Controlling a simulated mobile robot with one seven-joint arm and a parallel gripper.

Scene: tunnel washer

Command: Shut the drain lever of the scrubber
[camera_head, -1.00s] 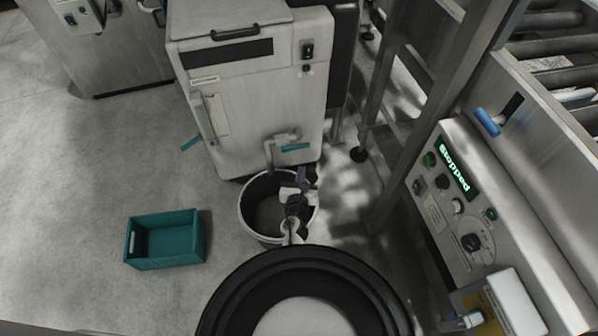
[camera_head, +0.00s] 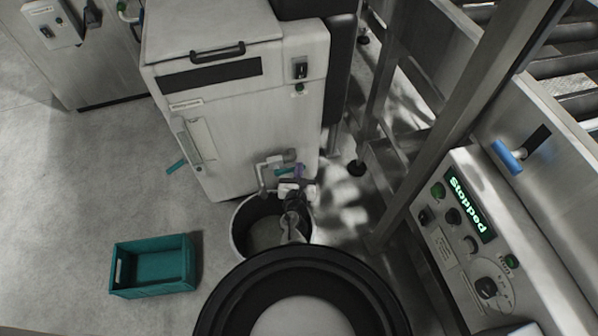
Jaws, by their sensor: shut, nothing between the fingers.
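The scrubber looks like the pale metal cabinet (camera_head: 245,125) at the top centre, with a drain pipe (camera_head: 263,176) low on its front. A teal lever (camera_head: 282,170) sits on this pipe, lying roughly sideways. My arm reaches up from below, over a bucket (camera_head: 237,232) under the pipe.
A teal crate (camera_head: 152,268) stands on the floor at left. A second teal handle (camera_head: 176,166) sticks out at the cabinet's lower left.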

